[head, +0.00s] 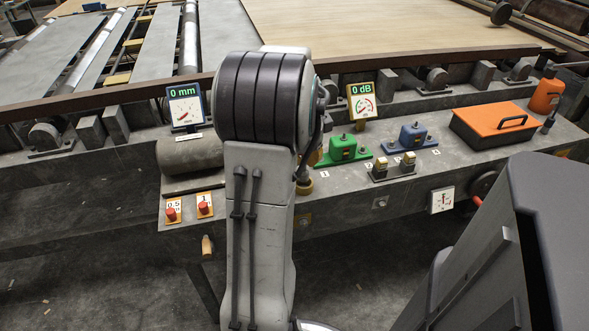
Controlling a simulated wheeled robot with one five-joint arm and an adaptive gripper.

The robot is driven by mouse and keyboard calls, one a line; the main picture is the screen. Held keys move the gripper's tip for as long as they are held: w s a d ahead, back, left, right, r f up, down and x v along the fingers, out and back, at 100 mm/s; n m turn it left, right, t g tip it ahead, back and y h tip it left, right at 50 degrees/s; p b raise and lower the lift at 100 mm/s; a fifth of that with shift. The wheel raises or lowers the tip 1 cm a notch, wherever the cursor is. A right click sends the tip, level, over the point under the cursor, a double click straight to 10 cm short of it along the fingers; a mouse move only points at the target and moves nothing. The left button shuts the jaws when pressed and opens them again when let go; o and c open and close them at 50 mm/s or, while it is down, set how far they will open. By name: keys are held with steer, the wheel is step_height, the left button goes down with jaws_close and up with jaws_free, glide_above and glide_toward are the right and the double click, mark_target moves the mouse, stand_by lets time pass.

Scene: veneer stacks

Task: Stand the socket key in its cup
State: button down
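My own arm rises in the middle of the head view and hides much of the panel behind it. Only a narrow dark part of what looks like my gripper (317,128) shows past the arm's right edge; its fingers are hidden, so I cannot see whether they are open or hold anything. Low beside the arm, a short brass-coloured round piece (304,187) sits on the panel with a dark upright part above it. I cannot tell whether this is the cup, the socket key or part of both. No other socket key or cup can be made out clearly.
The panel bears a green block (343,149), a blue block (412,135), an orange-lidded box (493,122) and an orange bottle (546,95). Two gauges read 0 mm (185,106) and 0 dB (362,101). Red buttons (171,214) are at left. Veneer sheets (390,35) lie behind.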

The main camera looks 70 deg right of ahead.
step_height(320, 180, down, 3)
steer(key=shift+s+r+b, duration=0.1)
steer(key=shift+r+b, duration=0.05)
steer(key=shift+b, duration=0.95)
steer(key=shift+f+b, duration=0.45)
steer(key=shift+f, duration=0.05)
steer(key=shift+f, duration=0.15)
steer(key=c, duration=1.3)
jaws_free()
steer(key=shift+r, duration=0.4)
steer(key=p+v, duration=0.5)
steer(key=v, duration=0.6)
steer(key=shift+a+r, duration=0.15)
steer(key=shift+r, duration=0.05)
